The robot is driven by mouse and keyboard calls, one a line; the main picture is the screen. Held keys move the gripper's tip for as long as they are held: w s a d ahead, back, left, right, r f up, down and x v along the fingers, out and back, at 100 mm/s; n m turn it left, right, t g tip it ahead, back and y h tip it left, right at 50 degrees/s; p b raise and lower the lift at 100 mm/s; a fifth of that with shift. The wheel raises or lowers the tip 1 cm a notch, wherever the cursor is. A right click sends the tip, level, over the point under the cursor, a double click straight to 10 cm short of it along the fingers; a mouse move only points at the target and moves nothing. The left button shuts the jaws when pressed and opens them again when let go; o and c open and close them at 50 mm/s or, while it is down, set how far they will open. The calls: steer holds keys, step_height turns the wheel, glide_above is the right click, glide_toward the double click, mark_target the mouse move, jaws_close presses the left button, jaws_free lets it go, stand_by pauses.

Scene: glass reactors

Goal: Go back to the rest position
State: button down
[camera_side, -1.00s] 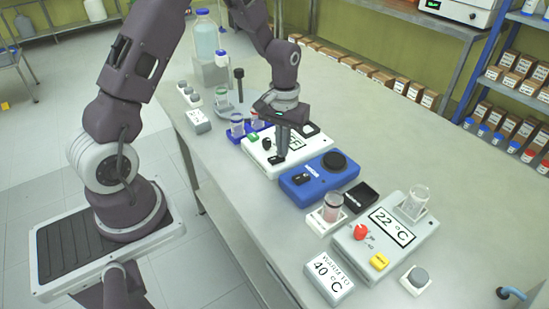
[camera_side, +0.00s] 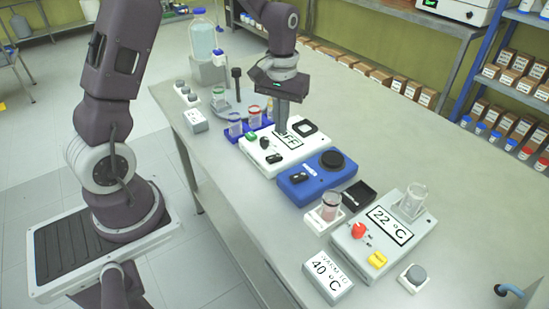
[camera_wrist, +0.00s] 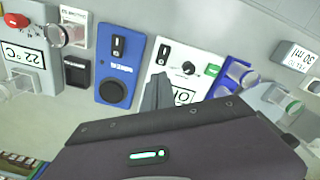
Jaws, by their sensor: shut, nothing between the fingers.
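My gripper (camera_side: 281,128) is shut and empty. In the side view it points down over the white device with the OFF display (camera_side: 289,140), and I cannot tell the exact gap. In the wrist view my gripper (camera_wrist: 163,90) shows in front of the same white device (camera_wrist: 190,68), hiding part of its display. The blue device (camera_side: 312,180) stands just in front of it, with a black round plate and a black switch.
A grey 22 °C heater (camera_side: 372,243) carries a glass beaker (camera_side: 413,200). A vessel with pinkish content (camera_side: 331,205) stands by it. A blue rack (camera_side: 238,133) holds vessels behind the white device. A large bottle (camera_side: 204,38) stands at the back.

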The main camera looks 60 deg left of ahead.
steer(key=s+d+r+m+t, duration=0.1)
steer(key=s+d+r, duration=0.25)
steer(key=r, duration=0.45)
steer(key=s+d+r+m+t, duration=0.2)
steer(key=s+d+r, duration=0.1)
steer(key=s, duration=0.6)
steer(key=s+d+r+m+t, duration=0.2)
steer(key=s+r+m, duration=0.1)
steer(key=s, duration=0.7)
steer(key=shift+d+r+t, duration=0.3)
steer(key=shift+d+r, duration=0.1)
steer(key=shift+r, duration=0.35)
